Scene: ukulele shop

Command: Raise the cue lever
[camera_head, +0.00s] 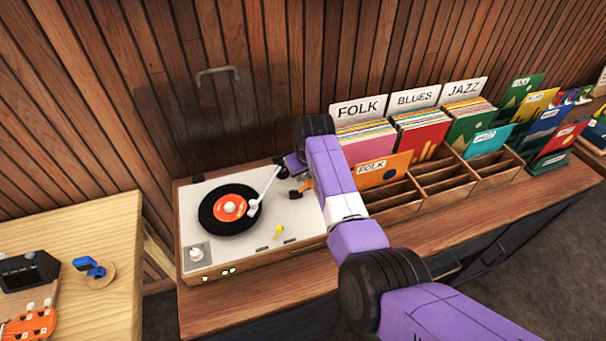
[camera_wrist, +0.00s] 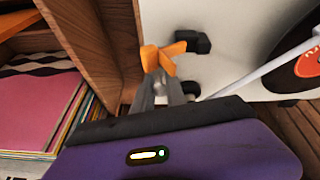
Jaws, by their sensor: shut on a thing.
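The record player (camera_head: 300,217) stands on the wooden counter with its clear lid raised. Its white tonearm (camera_head: 266,187) reaches over a black record with an orange label (camera_head: 229,207); it also shows in the wrist view (camera_wrist: 262,72). My gripper (camera_wrist: 158,58) is low at the deck's right side, beside the tonearm's base. It is shut on the cue lever, a small orange and black piece (camera_wrist: 193,42) on the white deck. Orange at the fingertips blends with the lever, so the exact contact is unclear. In the head view my wrist partly covers this spot.
A wooden record rack (camera_head: 445,183) with FOLK, BLUES and JAZZ sleeves stands close to the right of the player. A yellow knob (camera_head: 278,231) and a round silver knob (camera_head: 196,253) are on the deck's front. A light wood table (camera_head: 75,225) is at the left.

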